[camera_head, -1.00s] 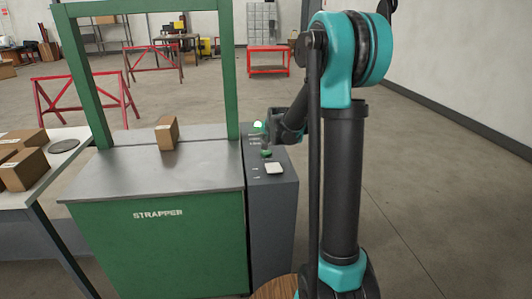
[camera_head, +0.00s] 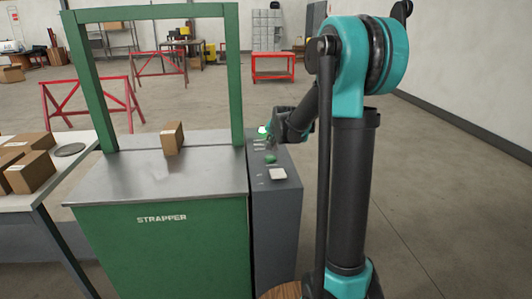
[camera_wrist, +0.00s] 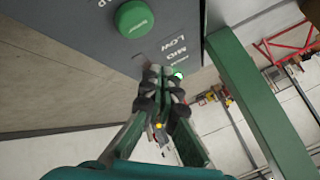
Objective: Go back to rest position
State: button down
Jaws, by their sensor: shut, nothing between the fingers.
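My gripper (camera_wrist: 160,78) is shut and empty in the wrist view, its fingertips together near the lettering on the strapper's grey control box. In the head view my gripper (camera_head: 272,146) is small and partly hidden by my forearm, over the far end of the control box (camera_head: 278,215). A green round button (camera_wrist: 135,18) is on the box in the wrist view, apart from the fingertips. It also shows in the head view (camera_head: 270,159). A lit green lamp (camera_head: 263,130) is at the box's far end.
The green strapper (camera_head: 165,245) with its tall frame stands left of my arm, a carton (camera_head: 172,138) on its metal top. A side table (camera_head: 52,190) with cartons is at far left. Red trestles (camera_head: 93,100) stand behind. Floor at right (camera_head: 450,210) is clear.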

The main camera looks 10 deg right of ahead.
jog(key=s+n, duration=0.1)
jog(key=s, duration=0.3)
jog(key=s+d+n, duration=0.1)
jog(key=s, duration=0.3)
jog(key=s+d+n, duration=0.1)
jog(key=s, duration=0.2)
jog(key=shift+s+f+g, duration=0.4)
jog(key=s+f+n+g, duration=0.1)
jog(key=s+f, duration=0.3)
jog(key=s, duration=0.5)
jog(key=s+d+f+n+g, duration=0.1)
jog(key=s+f, duration=0.3)
jog(key=s, duration=0.6)
jog(key=s+d+f+n+g+h, duration=0.1)
jog(key=s+f, duration=0.3)
jog(key=s, duration=0.6)
jog(key=shift+n+g, duration=0.6)
jog(key=shift+n, duration=0.3)
